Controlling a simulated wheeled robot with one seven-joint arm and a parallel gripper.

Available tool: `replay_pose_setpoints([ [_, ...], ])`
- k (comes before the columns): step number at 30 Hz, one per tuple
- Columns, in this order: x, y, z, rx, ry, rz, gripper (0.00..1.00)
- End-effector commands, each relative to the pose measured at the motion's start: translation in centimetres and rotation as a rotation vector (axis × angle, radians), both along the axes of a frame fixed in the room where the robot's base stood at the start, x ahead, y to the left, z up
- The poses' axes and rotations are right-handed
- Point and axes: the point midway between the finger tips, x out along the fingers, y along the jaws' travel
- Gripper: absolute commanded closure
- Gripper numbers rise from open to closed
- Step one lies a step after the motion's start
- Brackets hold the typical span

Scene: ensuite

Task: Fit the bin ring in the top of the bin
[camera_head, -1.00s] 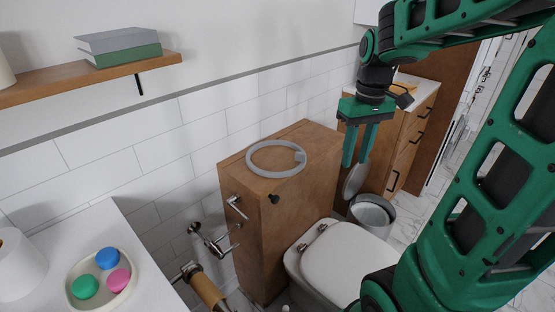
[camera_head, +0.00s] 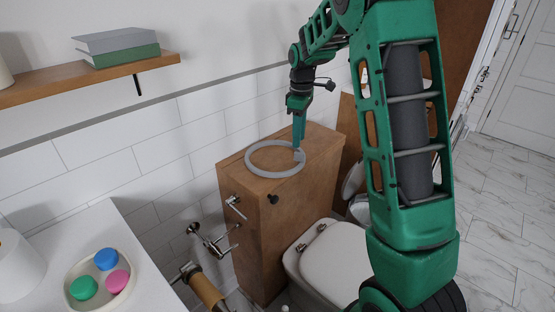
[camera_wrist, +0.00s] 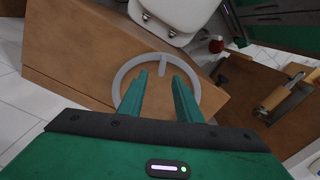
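The light grey bin ring (camera_head: 275,175) lies flat on top of the wooden cabinet (camera_head: 235,170), with its small tab toward the right. My gripper (camera_head: 298,147) points down at the tab side of the ring. In the wrist view my gripper (camera_wrist: 159,76) is open, its two fingers apart, with the tab of the ring (camera_wrist: 119,82) showing between the fingertips and nothing held. The height of the fingertips above the tab is hard to tell. The metal bin (camera_head: 358,207) stands low behind the toilet, mostly hidden by my arm, with its round lid raised (camera_head: 352,180).
The white toilet (camera_head: 332,262) stands in front of the cabinet. A shelf with books (camera_head: 120,47) is on the wall at upper left. A counter at lower left holds a dish with coloured pieces (camera_head: 100,273). Open tiled floor (camera_head: 505,220) lies at right.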

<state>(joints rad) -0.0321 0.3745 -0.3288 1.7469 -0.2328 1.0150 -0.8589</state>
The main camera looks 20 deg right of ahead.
Motion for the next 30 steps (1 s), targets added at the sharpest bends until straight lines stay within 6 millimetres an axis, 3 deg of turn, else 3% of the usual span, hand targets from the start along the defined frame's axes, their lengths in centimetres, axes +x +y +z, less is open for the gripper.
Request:
replay_pose_setpoints([
  [10,-0.1,0.2,-2.9,0.001,0.002,-0.001,0.69],
  [18,0.0,0.5,-6.5,0.0,0.001,-0.002,0.69],
  [28,0.0,0.4,-7.2,0.0,-0.001,-0.002,0.69],
  [29,0.0,0.4,-7.2,0.0,-0.001,-0.002,0.71],
  [30,0.0,0.5,-7.2,0.0,-0.001,-0.002,0.81],
])
